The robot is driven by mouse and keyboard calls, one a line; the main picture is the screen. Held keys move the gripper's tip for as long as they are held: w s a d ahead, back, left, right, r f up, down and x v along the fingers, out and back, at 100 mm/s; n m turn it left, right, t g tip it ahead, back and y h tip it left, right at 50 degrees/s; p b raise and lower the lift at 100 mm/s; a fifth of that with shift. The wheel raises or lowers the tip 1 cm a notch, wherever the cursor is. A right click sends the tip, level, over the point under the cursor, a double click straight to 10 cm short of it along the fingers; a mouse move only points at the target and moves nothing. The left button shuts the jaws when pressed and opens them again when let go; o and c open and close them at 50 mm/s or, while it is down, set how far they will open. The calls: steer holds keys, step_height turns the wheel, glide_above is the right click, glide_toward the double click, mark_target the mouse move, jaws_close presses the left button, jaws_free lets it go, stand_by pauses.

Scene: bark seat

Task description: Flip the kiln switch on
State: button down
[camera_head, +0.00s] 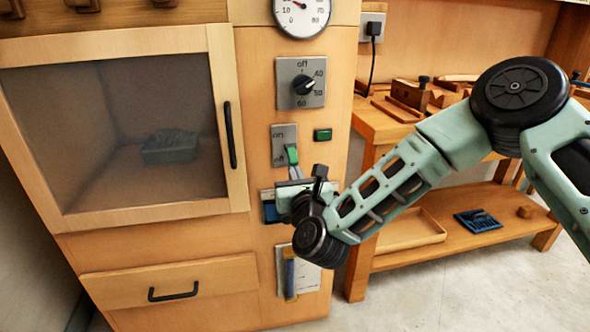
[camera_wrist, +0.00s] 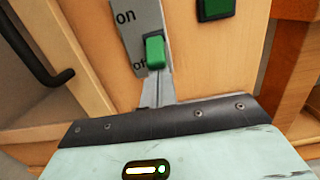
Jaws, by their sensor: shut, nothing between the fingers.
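The kiln switch is a green lever (camera_head: 292,155) on a grey plate (camera_head: 278,133) marked "on" above and "off" below. The lever sits low on the plate, beside "off". In the wrist view the green lever (camera_wrist: 155,52) is just beyond the fingertips. My gripper (camera_head: 294,173) is directly below the lever, and its shut, empty fingers (camera_wrist: 158,88) point up at the lever's lower end. I cannot tell whether they touch it. The kiln (camera_head: 245,290) has a wooden front and a closed window door (camera_head: 229,60) with a dark block behind it.
A dial knob (camera_head: 303,86) and a round gauge (camera_head: 301,14) are above the switch. A dark green indicator (camera_head: 322,134) is to its right. A black door handle (camera_head: 230,135) juts out at left. A blue-and-grey panel and a wooden bench (camera_head: 362,190) are nearby.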

mark_target(294, 160)
steer(key=shift+r, duration=0.15)
steer(key=r+g+p, duration=0.1)
steer(key=p, duration=0.3)
steer(key=s+r+g+h+p, duration=0.1)
steer(key=g+p, duration=0.1)
steer(key=p, duration=0.2)
steer(key=shift+d+r, duration=0.2)
steer(key=shift+r, duration=0.2)
steer(key=r+g+p, duration=0.1)
steer(key=p, duration=0.2)
steer(key=r+g+p, duration=0.1)
steer(key=g+p, duration=0.1)
steer(key=p, duration=0.2)
steer(key=shift+s+h, duration=0.1)
steer(key=shift+h, duration=0.3)
steer(key=shift+f+g+b, duration=0.3)
steer(key=shift+f, duration=0.4)
steer(key=shift+r, duration=0.1)
steer(key=shift+r+p, duration=0.55)
steer(key=shift+r, duration=0.2)
steer(key=shift+f, duration=0.15)
